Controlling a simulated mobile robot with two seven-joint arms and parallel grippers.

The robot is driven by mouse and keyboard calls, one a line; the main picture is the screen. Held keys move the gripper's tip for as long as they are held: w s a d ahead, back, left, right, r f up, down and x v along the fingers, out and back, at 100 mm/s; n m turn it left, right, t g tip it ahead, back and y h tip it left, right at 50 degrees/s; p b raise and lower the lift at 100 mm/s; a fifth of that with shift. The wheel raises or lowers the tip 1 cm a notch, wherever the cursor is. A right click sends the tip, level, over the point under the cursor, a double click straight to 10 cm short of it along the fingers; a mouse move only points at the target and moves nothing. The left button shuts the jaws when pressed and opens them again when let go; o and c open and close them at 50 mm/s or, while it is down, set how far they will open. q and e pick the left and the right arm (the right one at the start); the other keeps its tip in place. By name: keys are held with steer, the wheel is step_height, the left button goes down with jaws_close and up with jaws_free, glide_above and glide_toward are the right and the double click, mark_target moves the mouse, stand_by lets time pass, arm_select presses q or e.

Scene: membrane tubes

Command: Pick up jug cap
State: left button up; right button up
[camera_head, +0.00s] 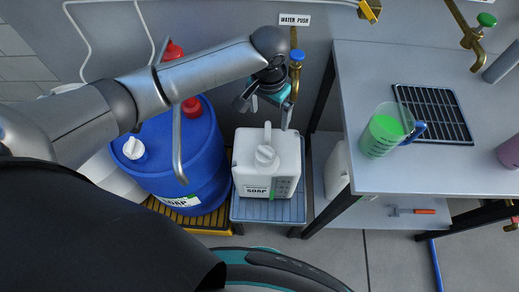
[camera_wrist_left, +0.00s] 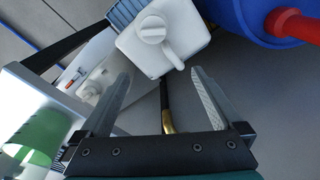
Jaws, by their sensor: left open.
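The white soap jug (camera_head: 253,181) stands upright on a blue slatted stand, its round white jug cap (camera_head: 265,156) on top beside the handle. The cap (camera_wrist_left: 152,30) also shows at the top of the left wrist view, on the jug (camera_wrist_left: 177,33). My left gripper (camera_head: 266,108) is behind the jug in the head view, above and apart from the cap. In the left wrist view its two fingers (camera_wrist_left: 160,75) are spread with nothing between them. My right gripper is not in view.
A blue drum (camera_head: 182,160) with a white cap and red fittings stands left of the jug. A grey table (camera_head: 430,168) at right holds a green-filled measuring jug (camera_head: 382,132) and a black rack (camera_head: 433,112). A brass tap (camera_head: 295,66) is on the wall by the gripper.

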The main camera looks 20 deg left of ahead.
arm_select(q)
steer(key=s, duration=0.1)
steer(key=g+b, duration=0.1)
steer(key=b, duration=0.2)
glide_toward(265, 151)
steer(key=f, duration=0.5)
steer(key=shift+w, duration=0.35)
steer(key=f, duration=0.1)
steer(key=f+b, duration=0.1)
steer(key=f, duration=0.3)
steer(key=shift+s+f+b, duration=0.2)
steer(key=shift+s+b, duration=0.1)
steer(key=shift+c, duration=0.2)
steer(key=c, duration=1.3)
steer(key=shift+r, duration=0.15)
